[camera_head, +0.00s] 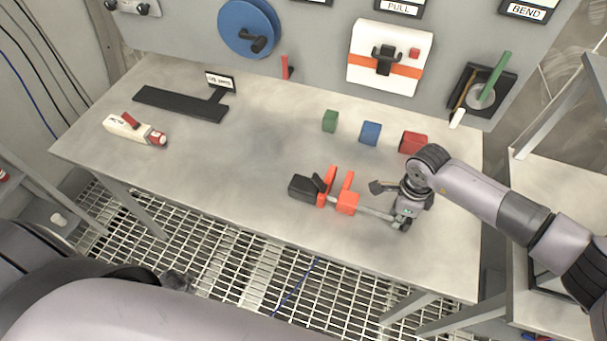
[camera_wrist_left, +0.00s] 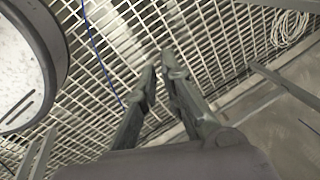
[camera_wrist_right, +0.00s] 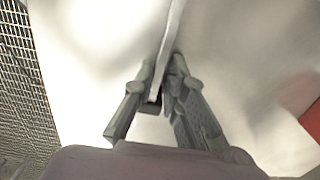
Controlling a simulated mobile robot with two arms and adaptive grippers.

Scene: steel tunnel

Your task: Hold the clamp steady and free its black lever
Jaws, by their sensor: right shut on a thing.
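The clamp lies on the steel table, with orange jaws (camera_head: 346,202), a black handle (camera_head: 303,188), a black lever (camera_head: 318,183) and a thin metal bar (camera_head: 374,213). My right gripper (camera_head: 404,218) is shut on the bar near its right end, apart from the jaws. In the right wrist view the bar (camera_wrist_right: 170,40) runs between the fingertips. My left gripper (camera_wrist_left: 160,65) is over the floor grating, away from the clamp. Its fingertips are close together with nothing visible held; whether they touch is unclear.
Green (camera_head: 330,121), blue (camera_head: 370,133) and red (camera_head: 413,142) blocks stand behind the clamp. A white and red tool (camera_head: 135,129) and a black stand (camera_head: 180,103) are at left. A panel with fixtures rises behind. The table's front left is clear.

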